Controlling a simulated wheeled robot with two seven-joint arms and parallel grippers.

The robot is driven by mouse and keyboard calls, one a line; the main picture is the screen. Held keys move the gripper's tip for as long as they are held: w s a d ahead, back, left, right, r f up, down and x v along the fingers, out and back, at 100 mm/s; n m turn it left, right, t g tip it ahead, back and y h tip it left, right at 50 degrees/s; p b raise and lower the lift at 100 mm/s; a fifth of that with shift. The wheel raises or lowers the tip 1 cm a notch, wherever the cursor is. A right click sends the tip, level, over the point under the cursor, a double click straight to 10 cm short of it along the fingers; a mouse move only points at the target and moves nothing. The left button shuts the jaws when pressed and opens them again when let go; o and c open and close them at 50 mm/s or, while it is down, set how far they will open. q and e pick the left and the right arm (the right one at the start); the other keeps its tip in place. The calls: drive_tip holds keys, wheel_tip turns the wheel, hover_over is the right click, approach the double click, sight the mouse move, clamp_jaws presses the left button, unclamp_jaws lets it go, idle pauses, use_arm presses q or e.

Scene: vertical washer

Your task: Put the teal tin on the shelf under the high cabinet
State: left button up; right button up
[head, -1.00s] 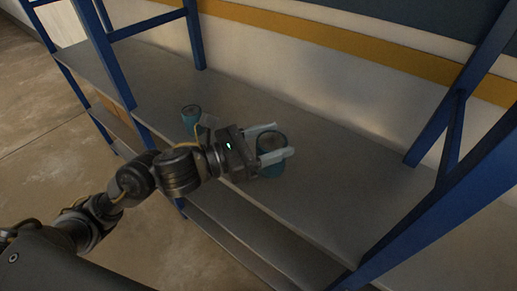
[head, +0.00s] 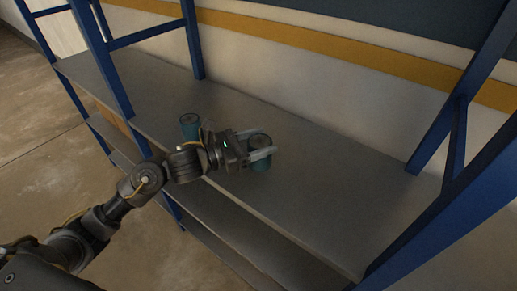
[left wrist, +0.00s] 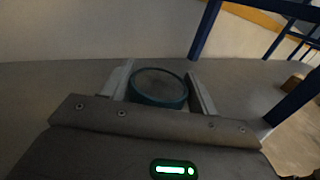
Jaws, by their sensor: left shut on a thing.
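A teal tin (head: 260,155) with a dark round lid is between the fingers of my left gripper (head: 262,148) in the head view. The fingers are shut on it, one on each side. The same tin (left wrist: 158,87) shows from above in the left wrist view, between both fingers of the gripper (left wrist: 160,90). The tin is upright at the grey shelf; I cannot tell whether its base touches the surface. A second teal tin (head: 189,126) stands on the shelf to the left, just behind my wrist. My right gripper is not in view. No high cabinet is recognisable.
The grey shelf board (head: 330,195) is clear to the right of the held tin. Blue uprights (head: 192,40) and a right-hand blue frame (head: 440,215) bound it. A lower shelf (head: 235,245) lies below, and a wall with a yellow stripe (head: 300,38) stands behind.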

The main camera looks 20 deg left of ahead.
use_arm(q)
drive_tip(key=f+p, duration=0.1)
drive_tip(key=f, duration=0.1)
drive_tip(key=shift+w+a+f+p, duration=0.1)
drive_tip(key=shift+w+f+p, duration=0.1)
drive_tip(key=shift+f+p, duration=0.2)
drive_tip(key=shift+f, duration=0.35)
drive_tip(key=shift+f, duration=0.15)
drive_tip(key=o, duration=1.1)
